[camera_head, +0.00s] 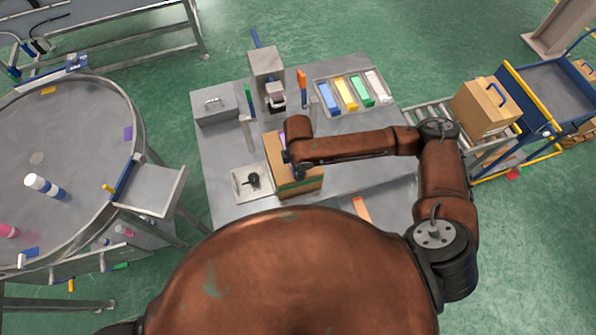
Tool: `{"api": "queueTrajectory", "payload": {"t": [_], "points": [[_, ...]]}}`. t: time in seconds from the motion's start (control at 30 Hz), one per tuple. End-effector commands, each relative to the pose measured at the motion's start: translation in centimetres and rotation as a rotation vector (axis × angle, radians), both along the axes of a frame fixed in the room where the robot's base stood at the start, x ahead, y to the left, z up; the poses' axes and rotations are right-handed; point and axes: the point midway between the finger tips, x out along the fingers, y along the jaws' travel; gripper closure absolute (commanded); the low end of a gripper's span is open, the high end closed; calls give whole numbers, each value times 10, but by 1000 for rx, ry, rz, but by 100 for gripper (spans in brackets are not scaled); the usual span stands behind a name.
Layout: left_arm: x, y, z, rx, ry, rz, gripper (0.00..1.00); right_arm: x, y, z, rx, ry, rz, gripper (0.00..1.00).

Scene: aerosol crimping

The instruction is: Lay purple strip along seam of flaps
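A brown cardboard box (282,172) stands on the grey table, with a green band low on its near side. A small purple patch (283,139) shows at the box's far left top edge, beside my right wrist; it looks like part of the purple strip, and the rest is hidden. My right arm reaches in from the right, and its wrist hangs over the box top. My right gripper (297,163) is dark, small and partly hidden over the box, so its fingers cannot be made out. The flap seam is mostly covered by the arm. My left gripper is out of view.
A tray (319,93) holds blue, yellow, green and white pieces at the back right. A square plate with a black part (253,180) lies left of the box. A grey press (266,66) stands behind. A round table (75,130) is at left, a roller conveyor (436,114) at right.

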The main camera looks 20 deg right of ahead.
Motion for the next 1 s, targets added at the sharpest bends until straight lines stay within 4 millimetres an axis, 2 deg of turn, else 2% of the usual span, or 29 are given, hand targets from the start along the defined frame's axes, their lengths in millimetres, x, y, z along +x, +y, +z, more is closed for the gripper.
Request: {"api": "queueTrajectory", "payload": {"t": [0.3,0.43,0.57,0.8,1.0], "points": [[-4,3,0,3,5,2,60,0,0,0,0,0,0,75],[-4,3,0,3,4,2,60,0,0,9,1,-1,0,75],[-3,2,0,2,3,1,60,1,0,30,1,-4,2,75],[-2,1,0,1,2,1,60,1,0,81,0,-4,1,75],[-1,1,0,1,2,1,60,0,0,110,0,-2,-1,75]]}}
